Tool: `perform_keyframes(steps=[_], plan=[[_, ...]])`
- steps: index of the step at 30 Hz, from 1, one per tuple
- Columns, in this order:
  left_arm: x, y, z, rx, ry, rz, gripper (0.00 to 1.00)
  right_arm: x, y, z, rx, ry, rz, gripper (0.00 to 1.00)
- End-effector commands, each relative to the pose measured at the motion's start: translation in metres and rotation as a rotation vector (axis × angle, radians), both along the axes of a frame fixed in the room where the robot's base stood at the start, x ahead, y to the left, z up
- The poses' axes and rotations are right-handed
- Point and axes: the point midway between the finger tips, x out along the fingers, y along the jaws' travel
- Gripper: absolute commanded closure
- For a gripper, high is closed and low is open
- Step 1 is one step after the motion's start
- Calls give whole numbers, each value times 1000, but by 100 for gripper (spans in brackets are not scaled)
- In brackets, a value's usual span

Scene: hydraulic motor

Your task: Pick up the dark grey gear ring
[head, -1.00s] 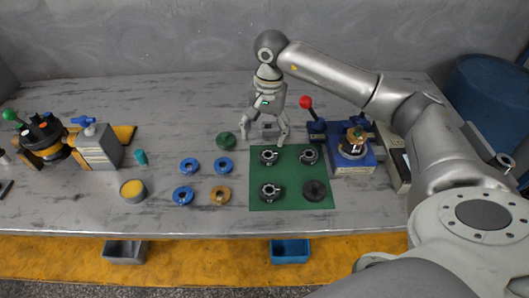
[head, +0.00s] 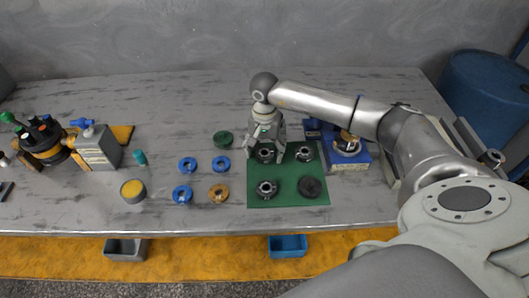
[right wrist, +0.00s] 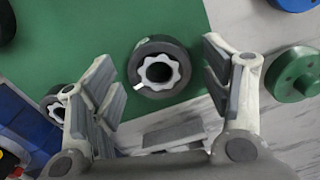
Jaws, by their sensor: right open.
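A dark grey gear ring (head: 265,154) with a pale toothed centre lies at the back left of the green mat. It also shows in the right wrist view (right wrist: 160,90), flat on the mat near its edge. My right gripper (head: 264,146) is open above this ring. In the right wrist view the ring shows between the two spread fingers, which hold nothing. Two similar rings lie on the mat, one at the back right (head: 304,153) and one at the front left (head: 267,190). My left gripper is not in view.
A dark disc (head: 309,188) lies at the mat's front right. A green round part (head: 223,139) sits left of the mat, with blue rings (head: 188,164) and an orange ring (head: 219,193) nearby. A blue fixture (head: 351,162) stands right of the mat.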

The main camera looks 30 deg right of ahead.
Motion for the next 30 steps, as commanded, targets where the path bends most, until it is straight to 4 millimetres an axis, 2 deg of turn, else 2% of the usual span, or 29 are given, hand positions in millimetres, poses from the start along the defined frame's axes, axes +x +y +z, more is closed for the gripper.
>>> perform_keyframes(steps=[6,7,20,30], plan=[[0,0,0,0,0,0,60,0,0,-1,1,-1,0,29],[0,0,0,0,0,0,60,0,0,-1,1,-1,0,31],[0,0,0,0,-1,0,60,0,0,-1,1,-1,0,87],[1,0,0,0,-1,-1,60,1,0,3,1,-4,-1,88]])
